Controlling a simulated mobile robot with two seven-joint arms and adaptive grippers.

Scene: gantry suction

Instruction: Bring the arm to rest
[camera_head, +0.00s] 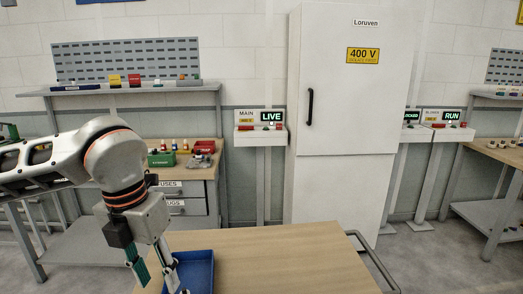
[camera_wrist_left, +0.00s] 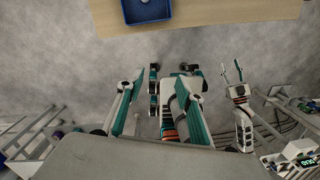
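My left arm comes in from the left in the head view, bent at the elbow with its gripper (camera_head: 156,274) hanging down. The gripper's two green-padded fingers are apart with nothing between them. It is beside and in front of the blue tray (camera_head: 205,270), overlapping its left part in the picture. In the left wrist view the same open fingers (camera_wrist_left: 157,108) frame floor and parts of my own body. My right gripper (camera_wrist_left: 232,74) shows at the right of that view, its fingers spread and empty. It is not in the head view.
A wooden table (camera_head: 285,262) with a metal handle rail (camera_head: 375,262) is in front. A tall white cabinet (camera_head: 345,100) marked 400 V stands behind it. A panel (camera_head: 260,130) reads LIVE; another (camera_head: 447,120) reads RUN. A bench with drawers (camera_head: 185,200) is behind my left arm.

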